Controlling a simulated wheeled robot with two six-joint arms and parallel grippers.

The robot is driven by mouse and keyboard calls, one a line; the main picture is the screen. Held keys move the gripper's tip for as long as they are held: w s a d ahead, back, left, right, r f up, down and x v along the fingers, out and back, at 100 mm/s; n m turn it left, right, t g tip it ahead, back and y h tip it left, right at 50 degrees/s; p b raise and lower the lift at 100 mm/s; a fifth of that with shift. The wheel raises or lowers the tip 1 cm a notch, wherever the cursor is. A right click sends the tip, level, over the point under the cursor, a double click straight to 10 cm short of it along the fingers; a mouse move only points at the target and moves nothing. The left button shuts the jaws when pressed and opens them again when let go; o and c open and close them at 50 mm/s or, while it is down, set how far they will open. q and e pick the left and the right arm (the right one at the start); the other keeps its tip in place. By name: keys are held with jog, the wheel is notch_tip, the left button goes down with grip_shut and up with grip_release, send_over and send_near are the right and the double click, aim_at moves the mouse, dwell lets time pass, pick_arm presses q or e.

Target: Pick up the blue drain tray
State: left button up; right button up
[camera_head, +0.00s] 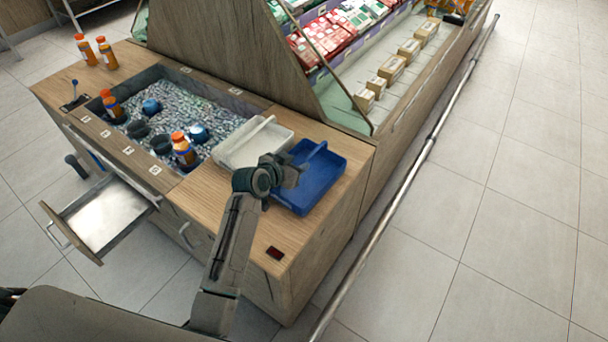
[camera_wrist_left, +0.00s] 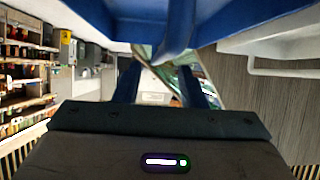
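The blue drain tray (camera_head: 318,187) sits on the right end of the wooden counter, with a raised blue handle bar (camera_head: 316,150) across it. My left gripper (camera_head: 296,168) is over the tray's left side, close to the handle. In the left wrist view, the gripper (camera_wrist_left: 160,75) has its two fingers spread apart. The blue tray (camera_wrist_left: 245,14) fills the top there, and its handle (camera_wrist_left: 178,38) comes down near the fingers. I cannot tell whether the handle lies between them or touches one. My right gripper is not in view.
A white tray (camera_head: 240,153) with a handle stands left of the blue one. An ice bin (camera_head: 217,110) holds orange bottles (camera_head: 182,150) and dark cups. A drawer (camera_head: 100,218) is open at the front left. A slanted display case stands behind; a long rail (camera_head: 405,190) runs along the right.

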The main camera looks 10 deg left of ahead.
aim_at(303, 162)
pick_arm(q)
jog(key=shift+p+x, duration=0.5)
jog(key=shift+x, duration=1.85)
jog(key=shift+s+d+f, duration=0.1)
jog(key=shift+s, duration=0.05)
jog(key=shift+c, duration=0.3)
grip_shut()
